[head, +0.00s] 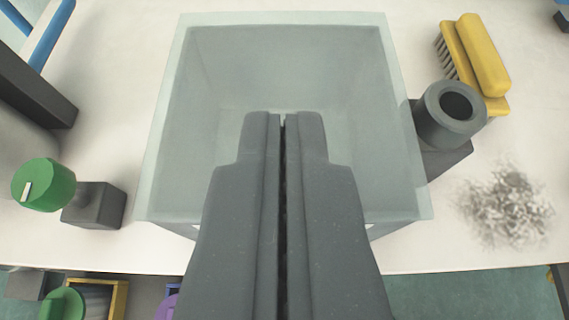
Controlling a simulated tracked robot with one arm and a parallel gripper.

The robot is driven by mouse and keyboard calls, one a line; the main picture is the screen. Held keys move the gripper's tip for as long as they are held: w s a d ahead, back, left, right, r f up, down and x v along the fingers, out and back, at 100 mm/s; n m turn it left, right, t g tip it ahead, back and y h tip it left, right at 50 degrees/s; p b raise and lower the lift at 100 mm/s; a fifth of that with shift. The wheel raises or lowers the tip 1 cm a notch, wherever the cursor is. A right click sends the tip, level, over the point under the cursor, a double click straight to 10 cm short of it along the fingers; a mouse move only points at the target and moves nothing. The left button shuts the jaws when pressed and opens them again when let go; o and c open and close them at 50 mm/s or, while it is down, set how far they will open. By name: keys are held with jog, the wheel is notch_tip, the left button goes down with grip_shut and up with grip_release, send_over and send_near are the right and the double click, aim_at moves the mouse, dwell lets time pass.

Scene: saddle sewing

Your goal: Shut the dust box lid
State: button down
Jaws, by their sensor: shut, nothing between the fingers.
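The dust box (225,60) is a pale grey-green, see-through box standing in the middle of the table. Its lid (158,185) shows as a clear, pale-edged pane across the top, wider at the near edge than at the far edge. The inner walls show through it. I cannot tell whether the lid lies flat on the rim or stands a little raised. My gripper (284,118) is shut and empty, its fingertips in front of the middle of the pane. The gripper hides the near middle of the box and lid. I cannot tell whether the fingertips touch the lid.
A dark grey cylinder on a block (435,125) stands close to the box's right side. A yellow brush (475,60) lies behind it. A grey dust pile (508,205) is at the right. A green knob on a grey block (45,185) stands left. The table's near edge shows below.

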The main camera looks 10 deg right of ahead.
jog(key=f+v, duration=0.1)
jog(key=v, duration=0.9)
jog(key=shift+s, duration=0.4)
jog(key=w+d+r+n+y+p, duration=0.1)
jog(key=w+r+p, duration=0.2)
jog(key=r, duration=0.5)
jog(key=w+r+n+y+p, duration=0.1)
jog(key=w+r+p, duration=0.15)
jog(key=r, duration=0.55)
jog(key=w+d+r+t+p, duration=0.2)
jog(key=w+d+r+t, duration=0.1)
jog(key=d+r, duration=1)
jog(key=shift+w+r, duration=0.25)
jog(key=shift+r, duration=0.5)
jog(key=shift+d, duration=0.15)
